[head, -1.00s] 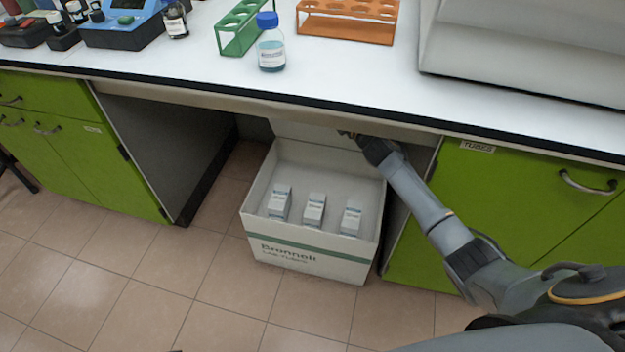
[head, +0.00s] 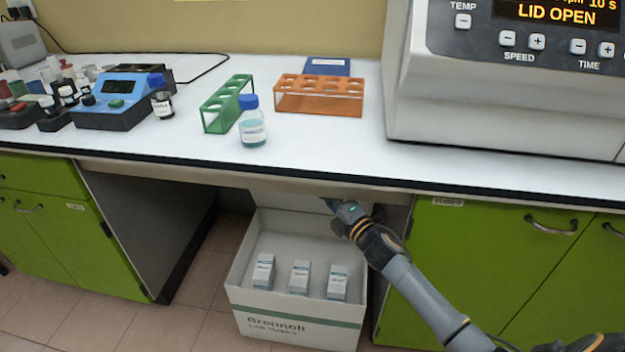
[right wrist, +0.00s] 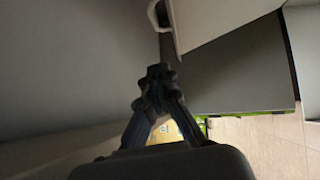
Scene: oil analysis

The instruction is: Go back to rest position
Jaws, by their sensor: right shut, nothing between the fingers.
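My right arm comes in from the lower right in the head view. Its gripper (head: 328,203) is just under the front edge of the bench, above the right back part of the white cardboard box (head: 295,327). In the right wrist view the gripper's fingers (right wrist: 157,72) are closed together with nothing between them. The fingertips are partly hidden by the bench edge in the head view. My left gripper is in neither view.
The box on the floor holds three small white cartons (head: 300,277). On the bench (head: 330,150) stand a green rack (head: 228,105), an orange rack (head: 320,97), a blue-capped bottle (head: 252,130) and a large machine (head: 500,110) reading "LID OPEN". Green cabinets (head: 470,250) flank the box.

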